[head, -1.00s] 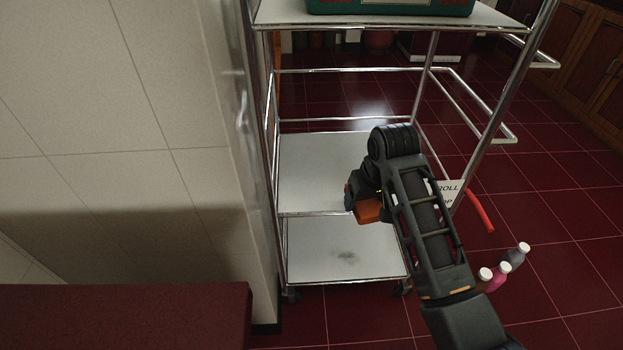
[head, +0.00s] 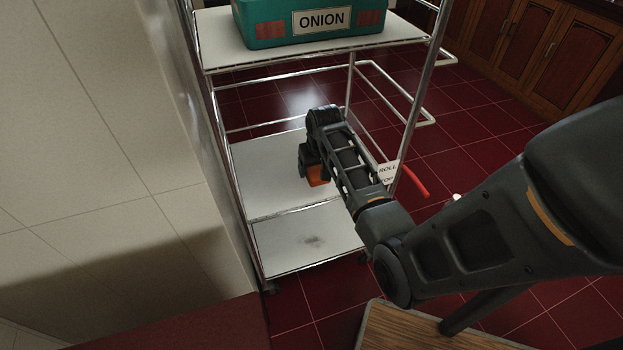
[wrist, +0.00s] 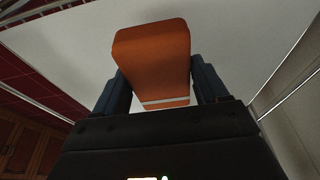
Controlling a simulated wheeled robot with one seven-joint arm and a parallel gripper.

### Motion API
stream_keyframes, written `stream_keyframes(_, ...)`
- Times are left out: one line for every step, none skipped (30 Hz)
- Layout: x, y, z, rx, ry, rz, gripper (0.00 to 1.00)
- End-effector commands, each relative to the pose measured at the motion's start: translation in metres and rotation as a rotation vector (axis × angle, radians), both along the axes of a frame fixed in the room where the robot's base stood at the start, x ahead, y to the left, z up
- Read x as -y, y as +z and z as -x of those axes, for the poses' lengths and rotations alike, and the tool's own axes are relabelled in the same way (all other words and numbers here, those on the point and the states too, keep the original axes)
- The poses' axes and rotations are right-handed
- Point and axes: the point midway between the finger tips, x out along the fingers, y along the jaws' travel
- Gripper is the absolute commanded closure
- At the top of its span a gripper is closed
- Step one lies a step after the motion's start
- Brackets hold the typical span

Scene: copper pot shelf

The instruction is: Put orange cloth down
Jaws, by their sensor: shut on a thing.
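The orange cloth (wrist: 152,60) is a folded block with a pale stripe, held between the two fingers of my gripper (wrist: 160,88) in the wrist view. In the head view a small orange part of the cloth (head: 318,176) shows under my gripper (head: 312,168). My gripper is shut on the cloth, in front of the middle shelf (head: 262,185) of the metal trolley. A white surface fills the background behind the cloth in the wrist view. I cannot tell whether the cloth touches the shelf.
The trolley's top shelf (head: 217,50) holds a green ONION crate (head: 285,38). The bottom shelf (head: 290,255) has a dark smudge. A tiled wall (head: 90,120) stands close on the left. A red handle (head: 414,182) and a wooden surface (head: 425,335) are on the right.

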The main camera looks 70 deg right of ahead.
Motion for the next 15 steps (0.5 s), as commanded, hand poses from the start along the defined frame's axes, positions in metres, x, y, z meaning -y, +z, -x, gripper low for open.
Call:
stream_keyframes(0.0, -0.006, 0.0, 0.0, 0.0, 0.0, 0.56)
stream_keyframes(0.0, -0.008, 0.0, 0.0, 0.0, 0.0, 0.56)
stream_keyframes(0.0, -0.009, 0.0, 0.0, 0.0, 0.0, 0.56)
stream_keyframes(0.0, -0.011, 0.0, 0.0, 0.0, 0.0, 0.56)
stream_keyframes(0.0, -0.013, 0.0, 0.001, 0.0, 0.001, 0.56)
stream_keyframes(0.0, -0.016, 0.0, 0.001, 0.0, 0.001, 0.56)
stream_keyframes(0.0, -0.02, 0.0, 0.0, 0.0, 0.0, 0.56)
stream_keyframes(0.0, -0.024, 0.0, -0.001, 0.0, -0.001, 0.56)
stream_keyframes(0.0, -0.029, 0.0, -0.001, 0.0, -0.001, 0.56)
stream_keyframes(0.0, -0.034, 0.0, -0.001, 0.0, -0.001, 0.56)
stream_keyframes(0.0, -0.038, 0.0, -0.001, 0.0, -0.002, 0.56)
stream_keyframes(0.0, -0.043, 0.0, -0.001, 0.0, -0.001, 0.56)
stream_keyframes(0.0, -0.046, 0.0, 0.0, 0.0, 0.0, 0.56)
stream_keyframes(0.0, -0.047, 0.0, 0.0, 0.0, 0.0, 0.56)
stream_keyframes(0.0, -0.047, 0.0, 0.001, 0.0, 0.001, 0.56)
